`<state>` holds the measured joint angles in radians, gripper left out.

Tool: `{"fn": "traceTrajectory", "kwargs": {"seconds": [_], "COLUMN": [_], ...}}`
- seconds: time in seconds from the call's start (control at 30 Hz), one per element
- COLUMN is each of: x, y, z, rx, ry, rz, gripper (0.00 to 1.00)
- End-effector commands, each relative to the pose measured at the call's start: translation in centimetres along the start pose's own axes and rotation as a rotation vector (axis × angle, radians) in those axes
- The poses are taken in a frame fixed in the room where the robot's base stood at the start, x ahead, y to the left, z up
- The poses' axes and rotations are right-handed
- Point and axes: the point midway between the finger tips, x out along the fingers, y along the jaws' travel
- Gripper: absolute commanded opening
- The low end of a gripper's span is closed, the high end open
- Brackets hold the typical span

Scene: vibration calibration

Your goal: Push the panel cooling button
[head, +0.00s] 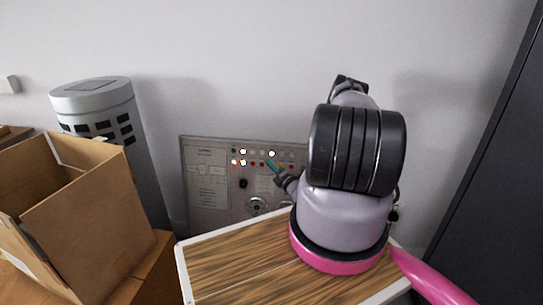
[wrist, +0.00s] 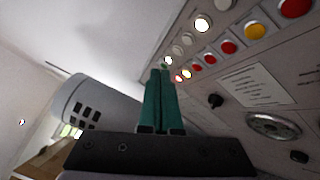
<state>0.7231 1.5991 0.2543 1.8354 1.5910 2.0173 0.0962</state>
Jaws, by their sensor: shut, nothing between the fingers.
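The grey control panel (head: 208,190) stands against the wall behind the wooden-topped table, with rows of small coloured buttons (head: 252,163). In the wrist view the gripper fingers (wrist: 161,72) point toward the far end of the rows, near small lit buttons (wrist: 183,76). I cannot tell whether the tips touch a button. Which button is the cooling one is not readable. My arm hides the panel's right part.
An open cardboard box (head: 75,220) stands at the left. A grey cylindrical unit with dark slots (head: 105,105) is behind it. The wooden table top (head: 245,262) lies below the panel. A dark cabinet (head: 490,170) is at the right.

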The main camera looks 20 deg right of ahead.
Motion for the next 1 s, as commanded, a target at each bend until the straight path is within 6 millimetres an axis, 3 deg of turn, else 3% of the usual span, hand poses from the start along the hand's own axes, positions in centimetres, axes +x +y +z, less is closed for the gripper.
{"fn": "traceTrajectory", "kwargs": {"seconds": [0.6, 1.0], "x": [5.0, 6.1], "y": [-3.6, -4.4], "z": [3.6, 4.4], "rx": [-0.004, -0.001], "ry": [0.001, 0.002], "rz": [0.002, 0.001], "gripper": [0.0, 0.0]}}
